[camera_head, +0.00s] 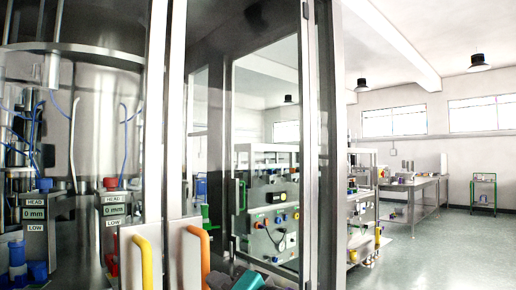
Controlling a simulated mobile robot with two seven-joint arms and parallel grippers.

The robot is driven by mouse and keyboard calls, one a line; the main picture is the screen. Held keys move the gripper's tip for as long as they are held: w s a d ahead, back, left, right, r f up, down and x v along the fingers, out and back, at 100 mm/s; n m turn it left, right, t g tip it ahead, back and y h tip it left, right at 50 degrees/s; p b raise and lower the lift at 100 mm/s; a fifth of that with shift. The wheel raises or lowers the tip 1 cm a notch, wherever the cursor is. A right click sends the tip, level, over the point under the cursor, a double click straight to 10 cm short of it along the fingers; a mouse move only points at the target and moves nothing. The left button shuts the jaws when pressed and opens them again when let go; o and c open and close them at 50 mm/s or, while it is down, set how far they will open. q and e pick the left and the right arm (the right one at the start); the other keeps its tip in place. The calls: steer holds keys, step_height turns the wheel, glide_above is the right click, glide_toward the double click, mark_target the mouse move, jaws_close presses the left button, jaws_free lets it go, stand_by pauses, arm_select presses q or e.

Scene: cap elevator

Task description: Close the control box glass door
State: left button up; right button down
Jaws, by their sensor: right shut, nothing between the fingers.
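A tall metal-framed glass door (312,120) stands in the middle of the view, and the room shows through its pane. I cannot tell exactly how far it stands open. A yellow handle (145,262) and an orange handle (198,250) sit on metal panels at the lower centre-left. My left gripper is not in view.
Metal machine columns with hoses and height readouts (115,210) fill the left. A metal post (174,130) stands beside them. Behind the glass is a rack with dials (275,218). Farther right are a workbench (420,185), a small stand (484,190) and open floor (450,255).

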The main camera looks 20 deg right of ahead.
steer(key=shift+w+a, duration=0.15)
steer(key=shift+w, duration=0.2)
stand_by(0.7)
steer(key=p+v, duration=0.2)
steer(key=v, duration=0.3)
stand_by(0.7)
stand_by(0.3)
steer(key=s+d+f+n+g+h, duration=0.15)
steer(key=s+f, duration=0.25)
steer(key=f, duration=0.9)
steer(key=s+d+f+n+g+h, duration=0.1)
steer(key=s+f+n+g+h, duration=0.15)
steer(key=f, duration=0.95)
steer(key=s+a+f+n+g+h, duration=0.1)
steer(key=s+f+n, duration=0.4)
steer(key=s+f, duration=0.9)
steer(key=s, duration=0.2)
steer(key=shift+s+a+n+g+h, duration=0.15)
steer(key=shift+s+n+g+h, duration=0.15)
steer(key=shift+s, duration=0.05)
